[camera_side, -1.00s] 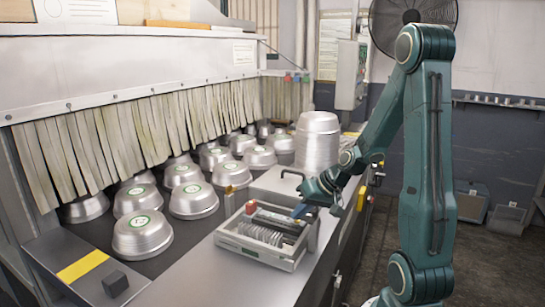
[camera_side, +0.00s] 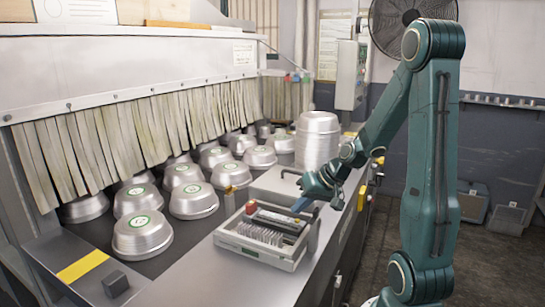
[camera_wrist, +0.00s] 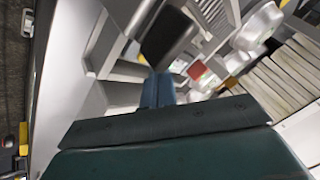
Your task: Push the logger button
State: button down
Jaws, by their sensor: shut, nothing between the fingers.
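A grey tray (camera_side: 262,254) stands on the metal counter. In it lies a dark, flat device (camera_side: 276,220), which may be the logger; I cannot make out its button. My gripper (camera_side: 299,207) is shut and empty, with blue fingertips just above the tray's right back corner, apart from the device. In the wrist view the shut blue fingers (camera_wrist: 158,90) point toward a dark block (camera_wrist: 168,38), which may be the same device. The gripper body hides what lies below it there.
A red-topped item (camera_side: 250,208) and several thin plates (camera_side: 260,235) are in the tray. Several metal pans (camera_side: 142,236) stand on the belt at the left. A pan stack (camera_side: 317,142) stands behind the tray. A small dark block (camera_side: 115,283) sits at the front left.

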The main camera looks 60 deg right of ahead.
aim_at(299, 220)
jog(key=shift+r, duration=0.15)
jog(key=shift+r, duration=2.85)
jog(key=shift+a, duration=0.1)
jog(key=s+a+r+n+g, duration=0.1)
jog(key=s+a+r+n, duration=0.2)
jog(key=a, duration=0.6)
jog(key=s+a+r+n, duration=0.4)
jog(key=s+a, duration=0.4)
jog(key=a, duration=0.2)
jog(key=shift+s+n+g+h, duration=0.25)
jog(key=shift+n+g+h, duration=0.15)
